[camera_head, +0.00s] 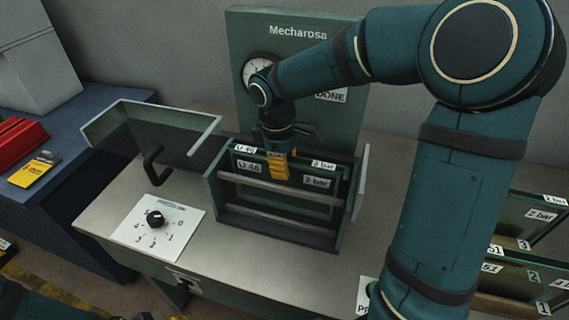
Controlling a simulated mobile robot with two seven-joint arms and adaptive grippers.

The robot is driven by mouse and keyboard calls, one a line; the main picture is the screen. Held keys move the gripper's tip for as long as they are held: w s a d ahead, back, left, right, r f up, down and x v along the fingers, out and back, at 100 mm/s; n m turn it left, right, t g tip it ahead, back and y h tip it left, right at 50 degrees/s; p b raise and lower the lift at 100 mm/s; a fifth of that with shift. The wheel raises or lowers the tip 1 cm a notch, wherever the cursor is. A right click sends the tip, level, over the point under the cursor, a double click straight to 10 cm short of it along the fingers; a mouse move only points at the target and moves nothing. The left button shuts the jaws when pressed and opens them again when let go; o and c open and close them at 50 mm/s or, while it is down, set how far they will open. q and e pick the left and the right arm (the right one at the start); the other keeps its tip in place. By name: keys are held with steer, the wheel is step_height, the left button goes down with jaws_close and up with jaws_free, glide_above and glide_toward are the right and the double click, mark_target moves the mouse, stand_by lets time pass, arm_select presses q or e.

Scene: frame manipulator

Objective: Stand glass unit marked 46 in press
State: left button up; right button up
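The glass unit marked 46 (248,167) stands upright in the press (218,200), behind its two horizontal front bars. The unit's lower edge is hard to see behind the bars. My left gripper is not in view; only part of my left arm shows at the bottom left.
A clear guard (150,125) with a dark handle stands left of the press. A dial (155,218) on a white plate sits on the bench front. A gauge (260,68) is on the back panel. Other labelled units (520,270) stand in a rack at right.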

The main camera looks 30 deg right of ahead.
steer(key=shift+o, duration=0.9)
steer(key=r, duration=0.8)
steer(key=w+a+r, duration=0.1)
steer(key=r, duration=0.3)
steer(key=shift+r, duration=0.1)
